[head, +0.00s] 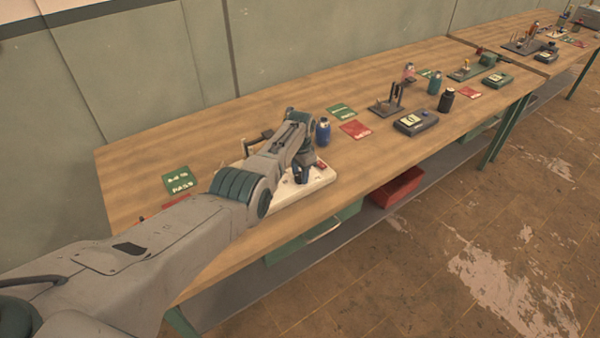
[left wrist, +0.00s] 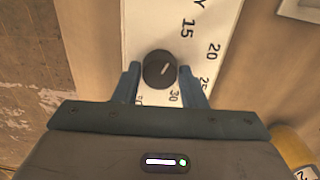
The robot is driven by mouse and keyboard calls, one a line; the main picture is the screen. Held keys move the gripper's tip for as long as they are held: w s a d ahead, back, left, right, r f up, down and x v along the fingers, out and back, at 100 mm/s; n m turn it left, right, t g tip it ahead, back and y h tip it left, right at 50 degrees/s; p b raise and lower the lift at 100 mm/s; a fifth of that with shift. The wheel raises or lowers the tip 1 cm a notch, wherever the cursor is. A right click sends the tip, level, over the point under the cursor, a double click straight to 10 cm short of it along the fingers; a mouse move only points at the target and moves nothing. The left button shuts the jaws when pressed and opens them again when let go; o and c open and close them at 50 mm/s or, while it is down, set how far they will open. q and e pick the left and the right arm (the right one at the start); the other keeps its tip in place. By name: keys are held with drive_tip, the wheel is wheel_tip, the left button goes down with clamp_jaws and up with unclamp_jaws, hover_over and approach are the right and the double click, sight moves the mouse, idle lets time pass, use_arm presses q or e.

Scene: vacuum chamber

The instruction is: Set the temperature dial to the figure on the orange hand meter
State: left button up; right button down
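In the head view my left gripper (head: 301,175) is over a cream board (head: 322,177).
A blue bottle (head: 322,131) stands just behind the board. Green cards (head: 176,179) and a red card (head: 355,129) lie on the long wooden bench (head: 130,170). A dark device (head: 416,122) and a black bottle (head: 446,100) stand farther right. A red bin (head: 397,188) is below.

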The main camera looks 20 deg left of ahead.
sight(300, 175)
use_arm(q)
drive_tip(key=o, duration=0.3)
drive_tip(key=shift+r, duration=0.1)
drive_tip(key=shift+w+r, duration=0.1)
drive_tip(key=shift+r, duration=0.25)
wheel_tip(300, 175, up, 10)
drive_tip(key=shift+f+b, duration=0.1)
drive_tip(key=shift+b, duration=0.35)
